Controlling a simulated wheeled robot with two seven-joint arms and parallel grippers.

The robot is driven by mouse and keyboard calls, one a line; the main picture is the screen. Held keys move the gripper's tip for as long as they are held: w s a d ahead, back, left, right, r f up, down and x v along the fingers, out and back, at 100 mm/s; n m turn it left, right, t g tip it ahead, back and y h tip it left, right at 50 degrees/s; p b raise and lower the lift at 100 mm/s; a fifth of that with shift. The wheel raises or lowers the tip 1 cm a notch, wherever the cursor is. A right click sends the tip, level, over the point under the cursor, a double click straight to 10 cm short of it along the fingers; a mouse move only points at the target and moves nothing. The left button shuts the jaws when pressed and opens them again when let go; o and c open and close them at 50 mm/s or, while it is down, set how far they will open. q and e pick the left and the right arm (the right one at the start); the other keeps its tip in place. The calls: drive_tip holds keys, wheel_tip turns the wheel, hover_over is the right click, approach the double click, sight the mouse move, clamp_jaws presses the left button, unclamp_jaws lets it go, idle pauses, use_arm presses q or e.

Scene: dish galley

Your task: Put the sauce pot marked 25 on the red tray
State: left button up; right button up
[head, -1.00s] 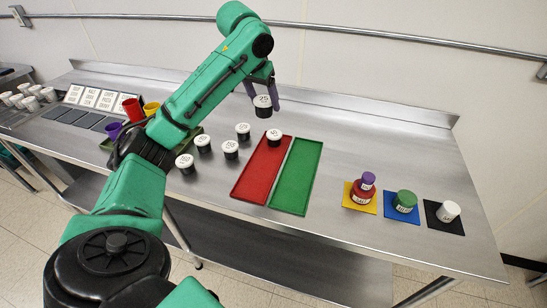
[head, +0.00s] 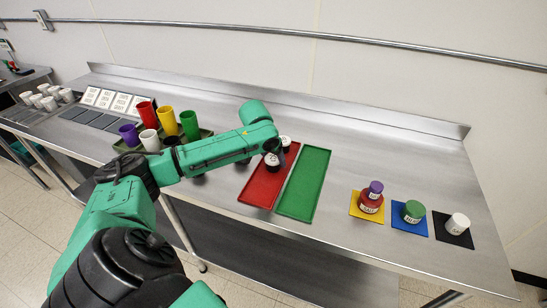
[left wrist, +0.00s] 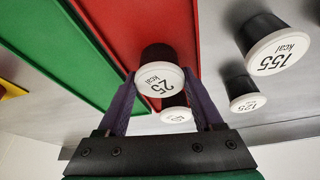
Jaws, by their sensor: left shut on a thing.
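The sauce pot marked 25 (left wrist: 160,80) is black with a white lid and sits between the purple fingertips of my left gripper (left wrist: 160,74). My left gripper is shut on it. In the head view the held pot (head: 271,161) is over the red tray (head: 258,190), partly covered by my arm. I cannot tell whether its base touches the tray. The red tray also fills the upper middle of the left wrist view (left wrist: 135,25). Another white-lidded pot (head: 285,140) stands at the tray's far end; its label is hard to read. My right gripper is not in view.
A green tray (head: 303,185) lies right beside the red one. Pots marked 155 (left wrist: 272,45) and 125 (left wrist: 245,95) stand off the tray. Several coloured cups (head: 167,122) stand left; jars on coloured mats (head: 365,205) stand right. The counter behind is clear.

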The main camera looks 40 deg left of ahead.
use_arm(q)
drive_tip(key=o, duration=1.4)
drive_tip(key=shift+c, duration=0.2)
drive_tip(key=shift+r, duration=0.1)
drive_tip(key=b+v, duration=0.1)
drive_tip(key=v, duration=1.1)
